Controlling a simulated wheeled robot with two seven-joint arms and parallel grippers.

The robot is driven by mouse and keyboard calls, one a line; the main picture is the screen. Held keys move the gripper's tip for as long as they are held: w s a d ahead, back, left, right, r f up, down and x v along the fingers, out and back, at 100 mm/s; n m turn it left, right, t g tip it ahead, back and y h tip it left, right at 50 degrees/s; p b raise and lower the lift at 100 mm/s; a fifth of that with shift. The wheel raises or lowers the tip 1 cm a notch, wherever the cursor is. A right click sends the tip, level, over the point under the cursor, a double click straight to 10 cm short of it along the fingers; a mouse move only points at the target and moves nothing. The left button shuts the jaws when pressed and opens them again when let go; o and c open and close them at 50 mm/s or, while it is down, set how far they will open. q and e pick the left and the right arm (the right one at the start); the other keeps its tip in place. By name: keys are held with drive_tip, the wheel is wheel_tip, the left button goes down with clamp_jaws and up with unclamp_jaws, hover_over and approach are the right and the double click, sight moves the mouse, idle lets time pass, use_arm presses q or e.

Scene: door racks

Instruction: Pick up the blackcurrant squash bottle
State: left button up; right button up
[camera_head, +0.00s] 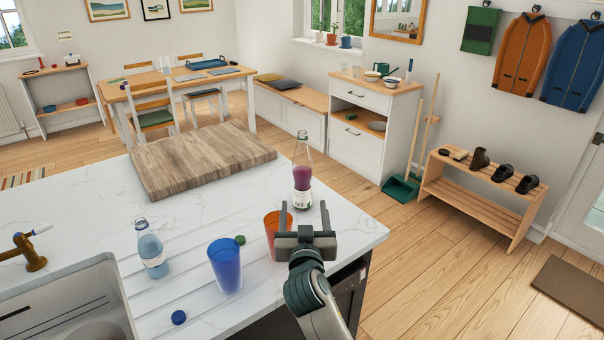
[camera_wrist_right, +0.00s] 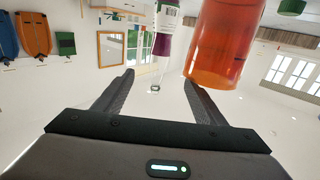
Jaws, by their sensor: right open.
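The blackcurrant squash bottle (camera_head: 302,175) is clear with purple liquid low inside and a pale label. It stands upright on the white counter near its far right edge. In the right wrist view, which looks upside down, the purple bottle (camera_wrist_right: 164,45) shows beyond the fingertips, its far end narrow. My right gripper (camera_head: 303,212) is open and empty, on the near side of the bottle and apart from it. Its two fingers also show in the right wrist view (camera_wrist_right: 160,80), spread on either side of the bottle's line. My left gripper is not in view.
An orange cup (camera_head: 271,240) stands close left of my right gripper; it looms large in the wrist view (camera_wrist_right: 222,40). A blue cup (camera_head: 225,268), a clear bottle (camera_head: 151,250), a green cap (camera_head: 240,240) and a blue cap (camera_head: 179,317) are farther left. A wooden board (camera_head: 200,160) lies behind.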

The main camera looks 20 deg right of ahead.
drive_tip(key=p, duration=0.3)
approach(303, 173)
drive_tip(key=x, duration=0.4)
drive_tip(key=shift+w+r, duration=0.25)
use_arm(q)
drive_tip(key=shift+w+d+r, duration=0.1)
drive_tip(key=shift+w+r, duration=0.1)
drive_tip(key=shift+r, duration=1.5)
use_arm(e)
drive_tip(key=shift+w+d+f, duration=0.1)
drive_tip(key=shift+w+d, duration=0.1)
drive_tip(key=shift+w, duration=0.35)
drive_tip(key=shift+w+d+p, duration=0.15)
drive_tip(key=shift+w+p, duration=0.2)
drive_tip(key=shift+w, duration=0.2)
drive_tip(key=shift+p+x, duration=0.4)
drive_tip(key=shift+x, duration=1.55)
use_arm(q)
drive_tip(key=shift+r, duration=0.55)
